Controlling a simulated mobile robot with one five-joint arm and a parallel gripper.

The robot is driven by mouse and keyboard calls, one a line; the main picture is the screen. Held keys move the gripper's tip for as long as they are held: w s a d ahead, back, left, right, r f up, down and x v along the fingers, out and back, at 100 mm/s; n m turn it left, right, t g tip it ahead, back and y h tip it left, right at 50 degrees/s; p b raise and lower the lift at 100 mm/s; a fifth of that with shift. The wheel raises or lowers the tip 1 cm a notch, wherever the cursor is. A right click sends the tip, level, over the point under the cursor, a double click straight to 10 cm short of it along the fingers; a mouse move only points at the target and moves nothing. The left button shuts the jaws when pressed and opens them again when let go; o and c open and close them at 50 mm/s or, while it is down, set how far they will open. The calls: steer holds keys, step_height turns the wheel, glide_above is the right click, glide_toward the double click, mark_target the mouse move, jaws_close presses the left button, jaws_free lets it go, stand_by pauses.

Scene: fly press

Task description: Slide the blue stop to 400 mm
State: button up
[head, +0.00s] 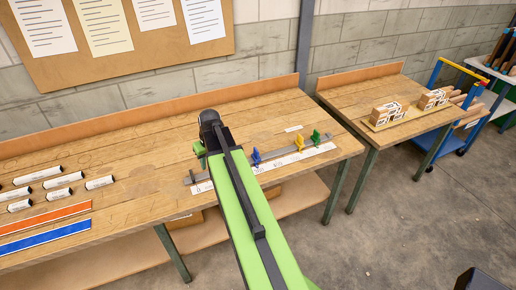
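The blue stop (256,157) stands on a grey rail (278,154) along the front of the long wooden bench. A yellow stop (299,142) and a green stop (316,136) stand on the same rail, to its right. A white scale strip (318,152) runs along the front of the rail; its numbers are too small to read, and my arm covers part of rail and strip. The end of my arm with my gripper (200,149) is over the bench, left of the blue stop and apart from it. Its fingers cannot be made out clearly.
Several white labelled cylinders (38,175), an orange strip (45,217) and a blue strip (45,239) lie on the bench's left. A second table (362,100) with wooden blocks (390,112) stands right, beyond a gap. A blue trolley (455,138) is at far right.

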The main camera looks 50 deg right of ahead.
mark_target(257, 150)
steer(key=s+d+r+m+t+h+p, duration=0.1)
steer(key=s+d+r, duration=0.15)
steer(key=d, duration=1.05)
steer(key=s+d+r+m+t+h, duration=0.1)
steer(key=s+d, duration=0.2)
steer(key=d, duration=0.9)
steer(key=b+x, duration=0.5)
steer(key=x, duration=0.1)
steer(key=b+x, duration=0.5)
steer(key=s+b+x, duration=0.1)
steer(key=b+x, duration=0.5)
steer(key=shift+w+a+f, duration=0.1)
steer(key=shift+a+f, duration=0.2)
steer(key=shift+f, duration=0.25)
steer(key=shift+r, duration=0.1)
jaws_close()
steer(key=shift+g, duration=0.3)
